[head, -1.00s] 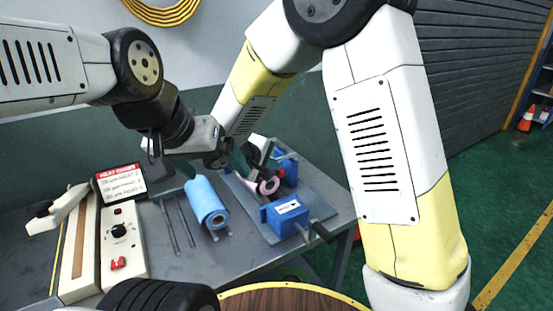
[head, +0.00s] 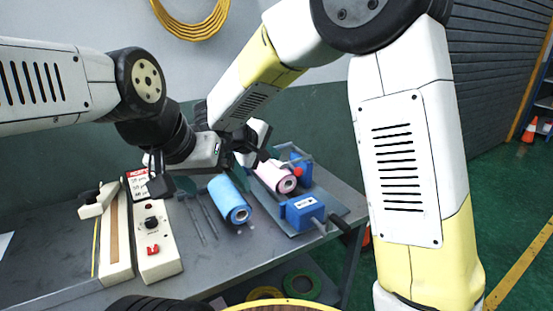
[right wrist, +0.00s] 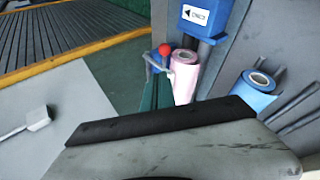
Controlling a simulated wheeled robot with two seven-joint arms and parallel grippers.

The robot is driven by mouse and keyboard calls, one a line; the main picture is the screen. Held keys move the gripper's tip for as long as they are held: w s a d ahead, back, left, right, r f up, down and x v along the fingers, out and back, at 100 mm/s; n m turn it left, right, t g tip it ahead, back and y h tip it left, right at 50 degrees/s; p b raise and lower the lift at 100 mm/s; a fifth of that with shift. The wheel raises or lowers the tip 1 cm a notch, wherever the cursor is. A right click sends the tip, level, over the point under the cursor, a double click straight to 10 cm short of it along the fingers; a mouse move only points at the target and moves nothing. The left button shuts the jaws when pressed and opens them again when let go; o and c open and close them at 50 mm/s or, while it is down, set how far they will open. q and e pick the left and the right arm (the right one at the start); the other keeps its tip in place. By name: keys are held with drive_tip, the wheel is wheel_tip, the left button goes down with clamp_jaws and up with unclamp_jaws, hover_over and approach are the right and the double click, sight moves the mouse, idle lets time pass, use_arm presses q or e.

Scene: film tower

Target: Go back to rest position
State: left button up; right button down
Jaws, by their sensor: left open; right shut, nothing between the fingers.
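My right gripper (head: 260,157) is shut and empty above and behind the pink roll (head: 275,176). It is partly hidden by the left gripper and its own forearm.
A grey bench (head: 205,262) carries a heat sealer (head: 157,245) with a sign at the left, thin rods, and a blue clamp block (head: 303,211) by the pink roll. Coiled rings lie below.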

drive_tip(key=s+d+r+m+g+y, duration=0.1)
drive_tip(key=s+d+r+m+g, duration=0.1)
drive_tip(key=s+d, duration=0.4)
drive_tip(key=s+d+r+m+g+y, duration=0.1)
drive_tip(key=s+d+m+g, duration=0.2)
drive_tip(key=d, duration=0.6)
drive_tip(key=s+d+r+m+t+y, duration=0.1)
drive_tip(key=s+d+m+y, duration=0.1)
drive_tip(key=s, duration=0.5)
drive_tip(key=s+d+r+m+t+y, duration=0.1)
drive_tip(key=s+d+m+y, duration=0.1)
drive_tip(key=s, duration=0.6)
drive_tip(key=shift+r+m+y, duration=0.35)
drive_tip(key=shift+m+y, duration=0.45)
